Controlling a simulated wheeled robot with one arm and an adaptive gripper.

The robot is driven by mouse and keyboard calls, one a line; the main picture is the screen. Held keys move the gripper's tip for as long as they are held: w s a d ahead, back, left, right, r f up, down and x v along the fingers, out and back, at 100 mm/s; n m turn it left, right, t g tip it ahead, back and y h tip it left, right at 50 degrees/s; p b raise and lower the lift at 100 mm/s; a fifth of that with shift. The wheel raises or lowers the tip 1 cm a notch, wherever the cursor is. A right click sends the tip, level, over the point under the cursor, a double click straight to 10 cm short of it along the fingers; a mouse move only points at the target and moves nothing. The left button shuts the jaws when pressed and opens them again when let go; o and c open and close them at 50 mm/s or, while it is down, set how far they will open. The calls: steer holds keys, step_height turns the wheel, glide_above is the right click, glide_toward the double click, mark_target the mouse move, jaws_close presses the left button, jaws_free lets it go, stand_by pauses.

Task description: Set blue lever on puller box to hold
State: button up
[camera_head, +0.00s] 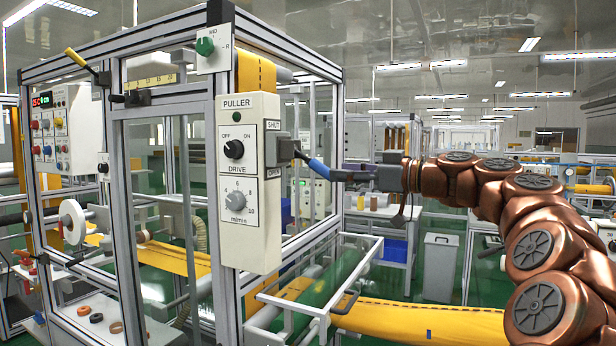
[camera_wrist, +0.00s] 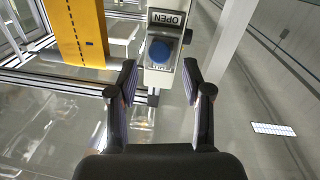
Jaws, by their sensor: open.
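The puller box (camera_head: 249,180) is a cream panel on the frame post, marked PULLER. On its right side is a grey lever mount (camera_head: 279,150) with a SHUT label above and an OPEN label below. The blue lever (camera_head: 319,168) points outward to the right and tilts slightly down. In the wrist view its round blue end (camera_wrist: 160,51) faces me, with the OPEN label upside down above it. My gripper (camera_head: 345,175) is open at the lever's outer end. In the wrist view my fingertips (camera_wrist: 161,72) stand either side of the lever's line, apart from it. No HOLD label is readable.
The box front has a DRIVE knob (camera_head: 234,149) and a speed dial (camera_head: 236,200). A green knob (camera_head: 205,46) sits above. A metal-framed tray (camera_head: 318,307) juts out below the lever. A grey bin (camera_head: 440,267) stands behind my arm.

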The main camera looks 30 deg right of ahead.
mark_target(314, 170)
steer(key=p+x, duration=0.2)
steer(key=x, duration=0.4)
steer(key=shift+w+a, duration=0.1)
steer(key=shift+w, duration=0.05)
steer(key=shift+x, duration=0.8)
steer(key=shift+f, duration=0.1)
jaws_close()
